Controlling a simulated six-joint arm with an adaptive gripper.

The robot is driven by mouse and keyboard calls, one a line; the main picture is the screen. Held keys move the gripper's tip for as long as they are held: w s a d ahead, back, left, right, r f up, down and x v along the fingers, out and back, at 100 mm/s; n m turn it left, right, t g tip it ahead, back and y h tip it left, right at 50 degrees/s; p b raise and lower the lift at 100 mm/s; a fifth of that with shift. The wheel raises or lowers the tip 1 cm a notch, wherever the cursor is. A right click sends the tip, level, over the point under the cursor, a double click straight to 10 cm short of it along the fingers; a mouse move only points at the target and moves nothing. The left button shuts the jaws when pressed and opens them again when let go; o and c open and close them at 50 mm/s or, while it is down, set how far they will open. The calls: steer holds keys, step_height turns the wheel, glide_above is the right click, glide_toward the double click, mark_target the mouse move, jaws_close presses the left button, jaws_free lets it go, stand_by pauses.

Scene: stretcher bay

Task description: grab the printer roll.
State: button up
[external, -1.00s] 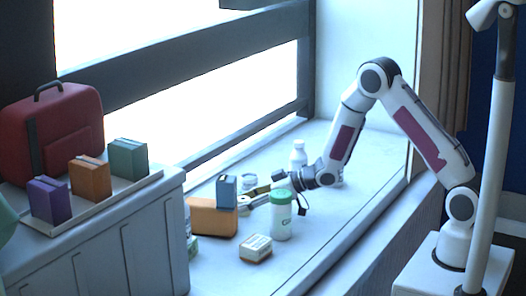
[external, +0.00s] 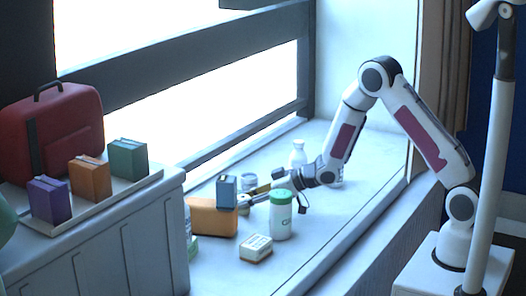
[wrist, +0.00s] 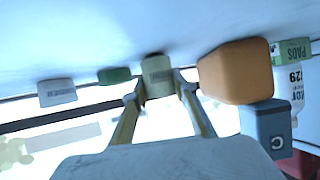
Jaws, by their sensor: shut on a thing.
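The printer roll appears to be the small pale cylinder (wrist: 157,75) between my fingertips in the wrist view, with a printed patch on its side. It also shows as a small pale round thing (external: 243,204) beside the orange box in the external view. My gripper (external: 254,197) reaches in low over the white ledge from the right. In the wrist view its two fingers (wrist: 158,90) stand on either side of the roll and are shut on it. The roll appears to be at ledge level; whether it touches the ledge is unclear.
A green-lidded jar (external: 281,218) and a small pale box (external: 255,248) stand nearer the camera. The ledge's right front is clear.

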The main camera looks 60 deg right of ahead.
mark_target(243, 197)
steer(key=shift+r, duration=4.75)
